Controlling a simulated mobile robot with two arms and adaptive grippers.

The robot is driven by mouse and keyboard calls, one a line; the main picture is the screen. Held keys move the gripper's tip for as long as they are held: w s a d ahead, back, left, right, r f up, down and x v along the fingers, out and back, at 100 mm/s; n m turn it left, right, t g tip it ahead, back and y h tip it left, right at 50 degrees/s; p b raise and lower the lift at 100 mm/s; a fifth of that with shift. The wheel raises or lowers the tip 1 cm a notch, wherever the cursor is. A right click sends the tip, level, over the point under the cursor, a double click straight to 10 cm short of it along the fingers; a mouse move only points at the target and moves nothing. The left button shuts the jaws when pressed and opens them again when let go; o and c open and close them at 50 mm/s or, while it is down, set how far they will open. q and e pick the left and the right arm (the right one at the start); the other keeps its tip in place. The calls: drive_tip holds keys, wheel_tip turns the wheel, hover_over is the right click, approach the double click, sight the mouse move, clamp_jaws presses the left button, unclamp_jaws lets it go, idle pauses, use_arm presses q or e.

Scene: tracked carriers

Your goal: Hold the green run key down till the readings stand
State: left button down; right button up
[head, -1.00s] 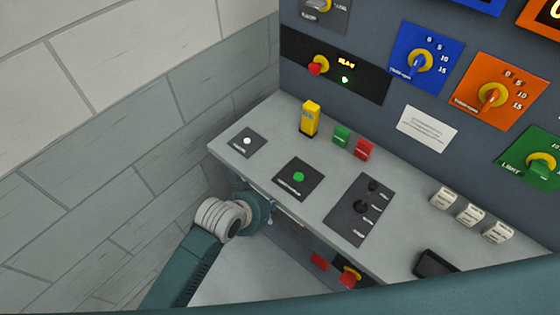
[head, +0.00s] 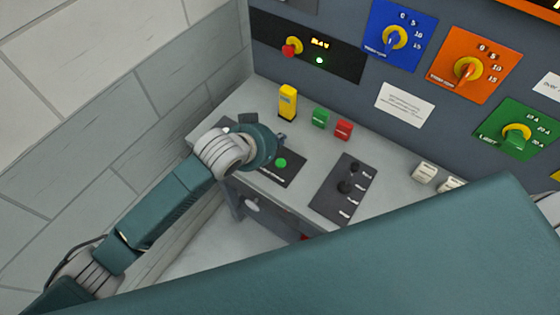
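The green run key (head: 281,162) is a round button on a dark plate (head: 290,176) on the sloping desk of the console. My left gripper (head: 281,138) shows only as a small dark tip beyond the teal wrist, just behind the key in the picture. I cannot tell its height above the desk or whether its fingers are open. The key's top is in sight, with no finger seen on it. A small yellow readout (head: 320,43) with a lit green lamp (head: 319,60) sits on the black panel; its text is too small to read surely. My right gripper is out of view.
A yellow block (head: 288,102), a green block (head: 320,117) and a red block (head: 343,130) stand behind the key. My own teal link covers the lower right. A brick wall (head: 90,130) stands at left.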

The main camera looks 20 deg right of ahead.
use_arm(q)
drive_tip(key=b, duration=0.8)
hover_over(278, 164)
wheel_tip(278, 164, down, 8)
drive_tip(key=shift+r, duration=0.2)
drive_tip(key=shift+f, duration=0.65)
idle(0.3)
drive_tip(key=shift+f, duration=0.4)
drive_tip(key=shift+f, duration=0.55)
idle(2.6)
idle(1.4)
drive_tip(key=shift+r+p, duration=0.9)
drive_tip(key=shift+r, duration=0.05)
